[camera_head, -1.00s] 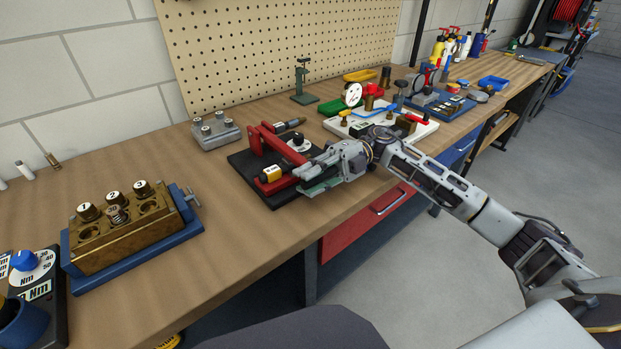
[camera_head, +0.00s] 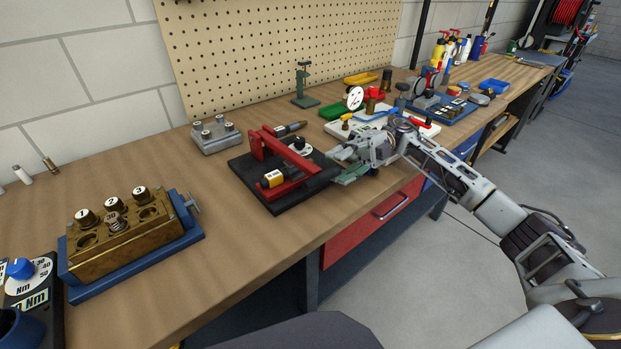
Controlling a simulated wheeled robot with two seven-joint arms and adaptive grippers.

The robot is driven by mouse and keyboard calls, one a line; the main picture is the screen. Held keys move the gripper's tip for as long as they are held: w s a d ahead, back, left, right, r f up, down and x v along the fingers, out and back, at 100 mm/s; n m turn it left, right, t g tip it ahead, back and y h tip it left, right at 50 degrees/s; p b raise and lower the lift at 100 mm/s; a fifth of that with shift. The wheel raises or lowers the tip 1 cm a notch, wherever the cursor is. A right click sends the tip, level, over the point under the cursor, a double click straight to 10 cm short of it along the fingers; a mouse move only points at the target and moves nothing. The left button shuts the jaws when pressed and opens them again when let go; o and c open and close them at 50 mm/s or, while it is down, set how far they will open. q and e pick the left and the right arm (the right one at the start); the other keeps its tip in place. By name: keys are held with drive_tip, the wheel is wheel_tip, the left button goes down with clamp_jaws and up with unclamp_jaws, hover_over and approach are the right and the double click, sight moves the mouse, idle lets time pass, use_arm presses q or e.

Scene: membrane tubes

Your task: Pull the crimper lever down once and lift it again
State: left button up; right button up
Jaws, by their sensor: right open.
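The red crimper (camera_head: 260,150) stands on a black base plate (camera_head: 284,202) near the middle of the wooden bench. Its red lever (camera_head: 292,155) slopes down to the right from the upright post. My left gripper is not in view.
A brass block with numbered plugs (camera_head: 120,248) sits in a blue holder at the left. A grey block with pegs (camera_head: 216,135) stands behind the crimper. A white tray with fittings (camera_head: 420,130) lies behind my right gripper.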

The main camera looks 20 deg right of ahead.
drive_tip(key=shift+m+t, duration=0.3)
drive_tip(key=d, duration=0.4)
drive_tip(key=shift+s, duration=0.4)
drive_tip(key=shift+w+a+f, duration=0.1)
drive_tip(key=shift+w+a, duration=0.25)
drive_tip(key=shift+w, duration=0.05)
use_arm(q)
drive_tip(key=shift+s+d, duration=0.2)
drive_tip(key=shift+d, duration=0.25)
use_arm(e)
drive_tip(key=shift+a, duration=0.15)
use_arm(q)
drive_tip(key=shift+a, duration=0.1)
use_arm(e)
drive_tip(key=shift+a, duration=0.1)
drive_tip(key=shift+r+p, duration=0.45)
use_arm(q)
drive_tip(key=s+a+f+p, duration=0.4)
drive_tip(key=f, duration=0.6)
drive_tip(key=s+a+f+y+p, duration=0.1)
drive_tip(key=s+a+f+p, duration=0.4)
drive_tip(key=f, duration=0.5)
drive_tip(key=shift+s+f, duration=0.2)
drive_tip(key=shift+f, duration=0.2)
use_arm(e)
wheel_tip(320, 180, up, 9)
